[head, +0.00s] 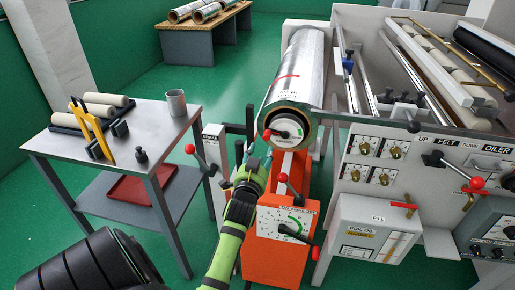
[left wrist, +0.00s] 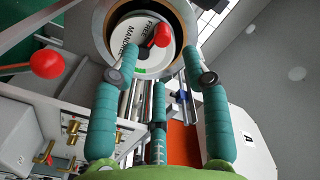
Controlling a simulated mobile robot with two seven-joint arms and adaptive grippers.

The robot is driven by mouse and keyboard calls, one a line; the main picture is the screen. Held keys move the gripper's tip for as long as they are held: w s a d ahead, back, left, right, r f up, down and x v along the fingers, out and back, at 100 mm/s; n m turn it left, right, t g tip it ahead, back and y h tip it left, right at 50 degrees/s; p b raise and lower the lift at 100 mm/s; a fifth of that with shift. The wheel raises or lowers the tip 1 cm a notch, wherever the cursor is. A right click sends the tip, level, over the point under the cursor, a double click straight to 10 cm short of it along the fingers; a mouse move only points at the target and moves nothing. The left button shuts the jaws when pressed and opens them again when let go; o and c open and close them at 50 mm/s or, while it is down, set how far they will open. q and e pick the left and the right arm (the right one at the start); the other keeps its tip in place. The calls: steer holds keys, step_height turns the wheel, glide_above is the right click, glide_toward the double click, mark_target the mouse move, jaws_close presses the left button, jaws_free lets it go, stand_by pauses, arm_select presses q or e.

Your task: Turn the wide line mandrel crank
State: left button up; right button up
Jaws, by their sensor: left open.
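The wide line mandrel carries a foil roll (head: 298,70) whose near end faces me. On that end is a round white dial (head: 292,124) with a dark hub and a crank with a red knob (head: 267,134). In the left wrist view, the dial (left wrist: 150,62) reads "FREE" and "MANDREL", and the red crank knob (left wrist: 161,35) stands near its upper middle. My left gripper (head: 264,158) is open just below and in front of the dial. Its teal fingers (left wrist: 162,78) spread toward the dial's lower sides, with the knob beyond them, apart from their pads. My right gripper is not seen.
An orange stand (head: 268,262) with a gauge and red-knobbed levers is under the roll. Another red-knobbed lever (head: 190,149) stands left of my gripper; a red ball (left wrist: 45,64) shows close at left in the wrist view. The machine panel (head: 350,170) is at right, a side table (head: 150,130) at left.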

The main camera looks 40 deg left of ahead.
arm_select(q)
steer(key=shift+v, duration=1.75)
steer(key=shift+f, duration=0.1)
steer(key=d+f+g+h, duration=0.1)
steer(key=d+f+h, duration=0.15)
steer(key=f, duration=0.45)
steer(key=d+f+m+g+h, duration=0.1)
steer(key=d+f, duration=0.2)
steer(key=f, duration=0.3)
steer(key=d+f+g+h, duration=0.1)
steer(key=d+f+h, duration=0.15)
steer(key=f, duration=0.45)
steer(key=s+d+f+g+h, duration=0.1)
steer(key=s+d+f+g, duration=0.1)
steer(key=s+d+f, duration=0.35)
steer(key=s+d+f+g+h, duration=0.1)
steer(key=s+d+f, duration=0.1)
steer(key=f, duration=0.7)
steer(key=s+d+f+g+h, duration=0.1)
steer(key=s+d+f+g, duration=0.35)
steer(key=s+f, duration=0.8)
steer(key=s+f+g, duration=0.2)
steer(key=s+f, duration=0.1)
steer(key=s, duration=0.7)
steer(key=s+f+g, duration=0.2)
steer(key=s, duration=0.8)
steer(key=shift+s+d+f+m, duration=0.25)
steer(key=shift+d+f+m, duration=0.1)
steer(key=shift+m, duration=0.05)
